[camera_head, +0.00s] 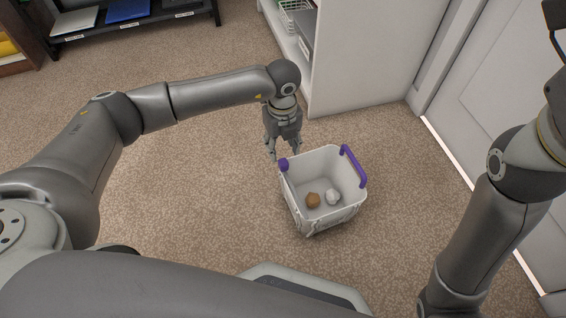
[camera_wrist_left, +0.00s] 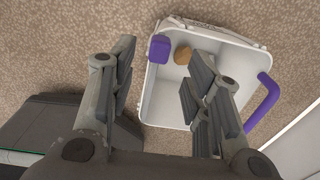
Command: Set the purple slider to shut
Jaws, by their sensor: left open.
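A white bin (camera_head: 322,215) stands on the carpet, with a purple slider knob (camera_head: 283,164) at its left rim and a purple bar handle (camera_head: 354,166) on its right side. In the left wrist view the purple knob (camera_wrist_left: 159,48) lies between and beyond my fingers, and the purple bar (camera_wrist_left: 262,103) is at the right. My left gripper (camera_head: 284,152) points down just above the knob, open, its fingers apart with nothing between them. I cannot tell whether a finger touches the knob. My right arm shows at the right, but its gripper is out of view.
A brown ball (camera_head: 313,200) and a white ball (camera_head: 333,197) lie in the bin. A white cabinet (camera_head: 365,60) stands behind it and a white door (camera_head: 505,90) is at the right. A dark shelf (camera_head: 130,28) is at the back left. The carpet left of the bin is clear.

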